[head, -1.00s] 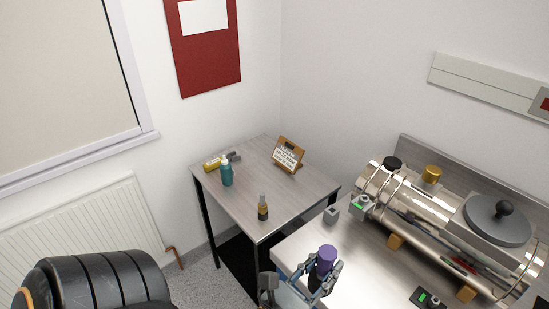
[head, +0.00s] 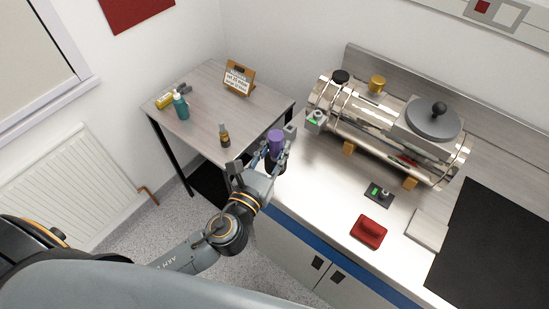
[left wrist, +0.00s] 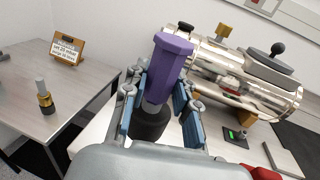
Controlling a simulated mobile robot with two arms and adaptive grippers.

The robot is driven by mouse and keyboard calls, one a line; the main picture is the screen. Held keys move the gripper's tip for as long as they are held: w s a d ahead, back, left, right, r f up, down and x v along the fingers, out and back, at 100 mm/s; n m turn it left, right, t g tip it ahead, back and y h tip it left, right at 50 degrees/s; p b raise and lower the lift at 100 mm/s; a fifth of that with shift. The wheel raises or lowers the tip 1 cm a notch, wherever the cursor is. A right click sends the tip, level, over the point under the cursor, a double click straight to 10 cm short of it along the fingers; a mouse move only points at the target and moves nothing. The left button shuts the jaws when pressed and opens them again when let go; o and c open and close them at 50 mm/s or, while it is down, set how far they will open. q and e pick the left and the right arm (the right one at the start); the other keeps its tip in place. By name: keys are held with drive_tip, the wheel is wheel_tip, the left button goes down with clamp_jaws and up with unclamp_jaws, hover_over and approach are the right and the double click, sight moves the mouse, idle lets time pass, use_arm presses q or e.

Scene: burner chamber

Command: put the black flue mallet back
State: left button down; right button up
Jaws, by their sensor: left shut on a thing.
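My left gripper (head: 268,160) is shut on the black flue mallet (head: 276,140), over the left end of the bench. In the left wrist view the mallet stands upright between the fingers, with its purple faceted handle (left wrist: 172,65) up and its thick black head (left wrist: 152,123) below. A grey neck joins the two. Fingers partly hide the neck and head, and I cannot tell whether the head touches the bench. My right gripper is not in view.
A small grey block (head: 291,130) is just beyond the mallet on the bench (head: 320,190). The steel burner chamber (head: 375,122) lies behind. A red block (head: 369,231) and black mat (head: 490,245) are at right. The side table (head: 205,95) holds bottles and a sign.

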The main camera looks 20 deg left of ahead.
use_arm(q)
drive_tip(key=w+f+b, duration=0.1)
drive_tip(key=f+b, duration=0.1)
drive_tip(key=f, duration=0.1)
drive_tip(key=w+a+f+b, duration=0.1)
drive_tip(key=w+f+b, duration=0.1)
drive_tip(key=f+b, duration=0.1)
drive_tip(key=w+f+b, duration=0.1)
drive_tip(key=f+b, duration=0.2)
drive_tip(key=shift+w+a, duration=0.2)
drive_tip(key=shift+w, duration=0.05)
drive_tip(key=shift+r, duration=0.15)
drive_tip(key=c, duration=1)
unclamp_jaws()
drive_tip(key=shift+f, duration=0.2)
drive_tip(key=shift+c, duration=0.2)
drive_tip(key=shift+s, duration=0.1)
